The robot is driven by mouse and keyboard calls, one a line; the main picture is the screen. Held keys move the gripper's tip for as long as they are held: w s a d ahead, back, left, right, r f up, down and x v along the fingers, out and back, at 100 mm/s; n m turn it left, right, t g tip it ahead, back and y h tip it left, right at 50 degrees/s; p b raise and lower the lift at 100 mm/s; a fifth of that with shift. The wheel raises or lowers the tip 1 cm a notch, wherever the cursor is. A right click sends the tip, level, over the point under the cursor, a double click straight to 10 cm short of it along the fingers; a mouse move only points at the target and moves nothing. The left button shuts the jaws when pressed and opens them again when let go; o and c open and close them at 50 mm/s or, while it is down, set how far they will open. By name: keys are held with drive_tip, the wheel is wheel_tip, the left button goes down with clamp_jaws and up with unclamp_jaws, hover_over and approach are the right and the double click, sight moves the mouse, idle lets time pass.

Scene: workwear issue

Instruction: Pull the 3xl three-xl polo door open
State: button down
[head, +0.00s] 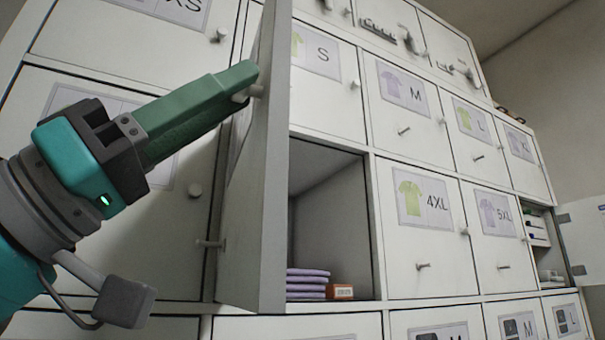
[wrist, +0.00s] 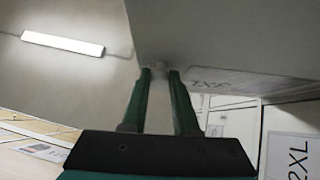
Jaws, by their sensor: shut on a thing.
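The 3XL polo door (head: 262,200) stands swung open, hinged on its left side, beside the 4XL door. I see it nearly edge-on in the head view. My gripper (head: 250,80) is shut on the door's small knob (head: 256,91) near its upper part. The wrist view shows the knob (wrist: 160,65) between my two fingertips. A label (wrist: 215,85) on the door's face appears tilted there and is hard to read. The opened compartment (head: 335,220) holds a stack of folded purple polos (head: 306,284) and a small orange-brown box (head: 340,291).
Closed doors marked S (head: 318,85), M (head: 405,120), 4XL (head: 415,240) and 5XL (head: 497,240) surround the opening, with knobs and pegs sticking out. Another door (head: 585,235) stands open at the far right. A 2XL label (wrist: 288,155) shows in the wrist view.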

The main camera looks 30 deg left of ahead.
drive_tip(key=shift+s+a+r, duration=0.1)
drive_tip(key=shift+a+r, duration=0.05)
drive_tip(key=shift+a, duration=0.05)
idle(0.4)
drive_tip(key=c, duration=0.7)
unclamp_jaws()
drive_tip(key=shift+p+v, duration=0.4)
drive_tip(key=shift+v, duration=3.55)
